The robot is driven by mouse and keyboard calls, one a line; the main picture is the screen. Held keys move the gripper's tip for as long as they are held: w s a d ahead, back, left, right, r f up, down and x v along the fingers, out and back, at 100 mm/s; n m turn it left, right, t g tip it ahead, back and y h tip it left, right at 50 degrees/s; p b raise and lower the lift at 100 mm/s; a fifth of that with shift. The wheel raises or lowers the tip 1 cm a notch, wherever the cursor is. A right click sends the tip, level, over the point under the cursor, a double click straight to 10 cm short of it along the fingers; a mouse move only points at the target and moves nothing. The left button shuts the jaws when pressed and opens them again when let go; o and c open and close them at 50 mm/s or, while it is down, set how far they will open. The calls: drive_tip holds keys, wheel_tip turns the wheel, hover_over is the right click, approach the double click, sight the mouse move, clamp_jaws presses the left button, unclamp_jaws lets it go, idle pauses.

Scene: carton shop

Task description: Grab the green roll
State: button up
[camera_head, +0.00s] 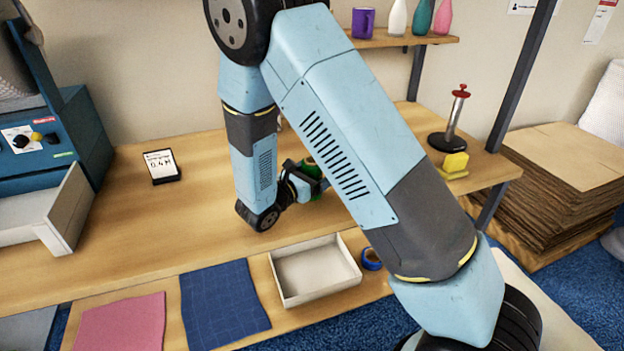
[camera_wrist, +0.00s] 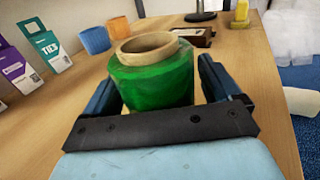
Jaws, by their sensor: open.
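The green roll (camera_wrist: 152,80) stands upright on the wooden table, with a tan cardboard core showing at its top. In the wrist view my gripper (camera_wrist: 160,85) is open, with one dark blue finger on each side of the roll. The fingers look apart from it, with a narrow gap on the right. The black palm bar hides the roll's lower front. In the head view only a part of the green roll (camera_head: 312,169) shows, because my arm covers much of it.
A white open box (camera_head: 318,275) and a blue tape roll (camera_head: 371,259) sit near the front edge. A black stand with a red knob (camera_head: 459,93) is at the right.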

drive_tip(key=shift+c, duration=0.5)
drive_tip(key=c, duration=1.1)
drive_tip(key=shift+r, duration=0.1)
drive_tip(key=shift+c, duration=0.2)
